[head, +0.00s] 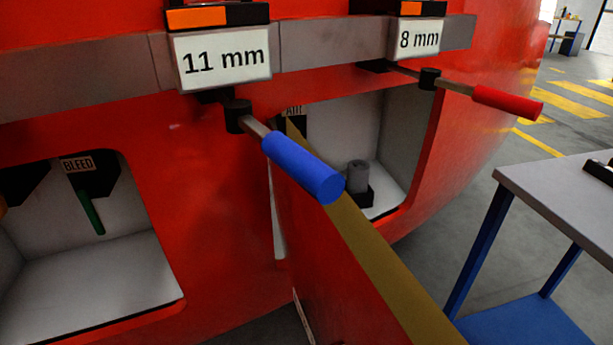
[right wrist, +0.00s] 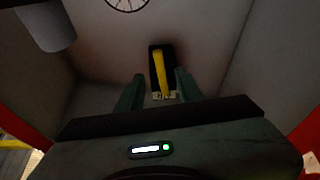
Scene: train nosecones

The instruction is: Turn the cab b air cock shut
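In the right wrist view a yellow handle (right wrist: 161,72) lies lengthwise on a black plate (right wrist: 154,55) in a pale recess. A small label (right wrist: 164,95) at its near end is too small to read. My right gripper (right wrist: 159,80) is open, its dark green fingers one on each side of the handle's near part. A clear gap shows between each finger and the handle. In the head view an AIR label (head: 293,111) shows in the right recess, partly hidden by an open door (head: 345,235). Neither gripper shows in the head view.
Blue (head: 302,168) and red (head: 507,103) grips stick out under 11 mm and 8 mm signs. A left recess holds a green BLEED handle (head: 92,212). A grey cylinder (head: 358,176) stands in the right recess. A table (head: 560,190) stands right. The wrist view shows a gauge (right wrist: 127,4).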

